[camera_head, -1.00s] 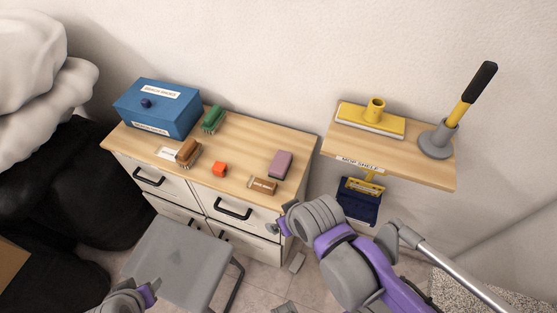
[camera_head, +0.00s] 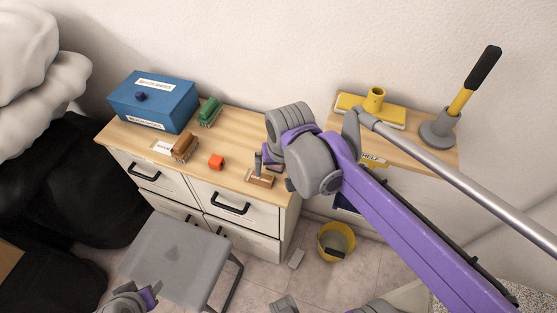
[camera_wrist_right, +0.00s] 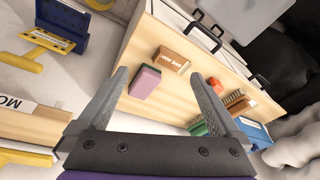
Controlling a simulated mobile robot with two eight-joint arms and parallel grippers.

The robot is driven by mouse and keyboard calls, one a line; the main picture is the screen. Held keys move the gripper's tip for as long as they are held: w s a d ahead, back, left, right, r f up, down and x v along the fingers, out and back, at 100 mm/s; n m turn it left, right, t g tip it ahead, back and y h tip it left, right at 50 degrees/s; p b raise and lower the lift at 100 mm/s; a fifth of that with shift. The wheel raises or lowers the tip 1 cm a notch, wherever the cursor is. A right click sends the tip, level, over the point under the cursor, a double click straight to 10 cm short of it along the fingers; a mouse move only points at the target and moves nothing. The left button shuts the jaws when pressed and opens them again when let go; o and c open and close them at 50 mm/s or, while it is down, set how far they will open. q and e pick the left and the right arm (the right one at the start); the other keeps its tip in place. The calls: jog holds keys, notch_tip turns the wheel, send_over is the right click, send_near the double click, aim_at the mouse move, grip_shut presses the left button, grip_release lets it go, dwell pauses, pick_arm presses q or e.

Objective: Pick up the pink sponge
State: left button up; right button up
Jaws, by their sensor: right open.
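The pink sponge (camera_wrist_right: 145,82) lies on the wooden cabinet top in the right wrist view, beside a wooden label block. In the head view my right arm hides it. My right gripper (camera_head: 264,164) is over the front right part of the cabinet top. In the right wrist view my right gripper (camera_wrist_right: 158,76) is open and empty, with the sponge showing between its fingers, nearer the left one. They look apart from it. My left gripper (camera_head: 143,298) is only partly visible at the bottom left of the head view; its jaws are unclear.
The cabinet top also holds a blue box (camera_head: 152,100), green brush (camera_head: 209,112), brown brush (camera_head: 185,147), orange block (camera_head: 216,162) and label block (camera_head: 260,178). A mop shelf (camera_head: 435,160) is to the right, a grey stool (camera_head: 175,260) in front, a yellow bucket (camera_head: 324,247) below.

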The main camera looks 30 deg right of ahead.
jog(key=w+d+f+m+g+b, duration=0.25)
jog(key=w+d+m, duration=0.3)
jog(key=w, duration=0.55)
jog(key=shift+g, duration=0.25)
jog(key=f, duration=0.6)
jog(key=f+b, duration=0.1)
jog(key=f, duration=0.3)
jog(key=shift+d, duration=0.3)
jog(key=c, duration=1.5)
notch_tip(320, 180, up, 10)
jog(key=shift+r+p, duration=0.1)
jog(key=shift+p, duration=0.35)
